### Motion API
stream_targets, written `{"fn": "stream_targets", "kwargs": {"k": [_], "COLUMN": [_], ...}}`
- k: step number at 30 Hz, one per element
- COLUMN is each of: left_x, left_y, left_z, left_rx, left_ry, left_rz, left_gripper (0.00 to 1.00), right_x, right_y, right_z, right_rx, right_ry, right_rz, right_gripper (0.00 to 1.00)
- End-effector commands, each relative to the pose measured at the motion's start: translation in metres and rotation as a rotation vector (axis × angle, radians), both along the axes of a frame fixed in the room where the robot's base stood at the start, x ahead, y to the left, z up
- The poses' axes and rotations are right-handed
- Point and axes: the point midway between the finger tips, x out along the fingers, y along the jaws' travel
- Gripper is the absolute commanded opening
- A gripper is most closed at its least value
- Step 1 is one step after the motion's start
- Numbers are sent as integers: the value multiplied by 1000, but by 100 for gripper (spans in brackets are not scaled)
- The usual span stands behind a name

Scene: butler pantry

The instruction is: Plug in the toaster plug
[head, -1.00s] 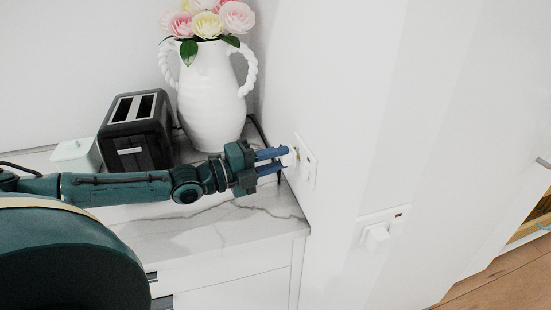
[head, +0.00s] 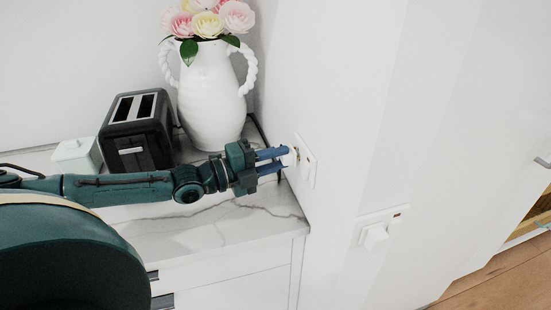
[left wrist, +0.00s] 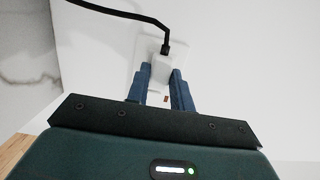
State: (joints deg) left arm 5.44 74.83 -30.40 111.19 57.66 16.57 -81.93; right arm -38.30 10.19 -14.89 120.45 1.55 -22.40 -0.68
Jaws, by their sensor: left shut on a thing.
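The toaster (head: 137,130) is black with two slots and stands on the counter left of the vase. The white toaster plug (left wrist: 161,72) has a black cord leaving it at the top in the left wrist view. My left gripper (head: 283,158) is shut on the plug, with a blue finger on each side of it. The plug is in front of a white wall outlet plate (head: 307,162), which also shows behind it in the left wrist view (left wrist: 149,48). The plug appears to be at the plate, but its prongs are hidden and I cannot tell how deep it sits.
A white vase (head: 211,100) with flowers stands behind my left arm. A pale green lidded container (head: 77,154) is left of the toaster. The marble counter (head: 180,235) is clear in front. A second white wall plate (head: 378,230) is lower on the right.

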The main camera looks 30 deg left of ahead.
Motion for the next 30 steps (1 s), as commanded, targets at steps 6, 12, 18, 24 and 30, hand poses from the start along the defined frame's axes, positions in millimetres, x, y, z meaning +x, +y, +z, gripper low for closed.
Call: {"fn": "stream_targets", "kwargs": {"k": [6, 12, 18, 24, 30], "left_x": [3, 6, 8, 8, 8], "left_y": [-3, -5, -6, -6, -6], "left_z": [0, 0, 0, 0, 0], "left_rx": [-1, -1, -1, 0, 1], "left_ry": [-2, -2, -1, 0, 1], "left_rz": [0, 0, 0, 0, 0], "left_gripper": [0, 0, 29, 46, 48], "right_x": [0, -1, -1, -1, 0], "right_y": [-1, -1, -1, -1, 0], "right_z": [-3, -4, -5, -5, -4], "right_rx": [-5, -5, -5, -4, 1], "right_ry": [0, 0, 0, 1, 1], "right_rz": [3, 3, 3, 2, -2], "right_gripper": [71, 71, 71, 71, 71]}}
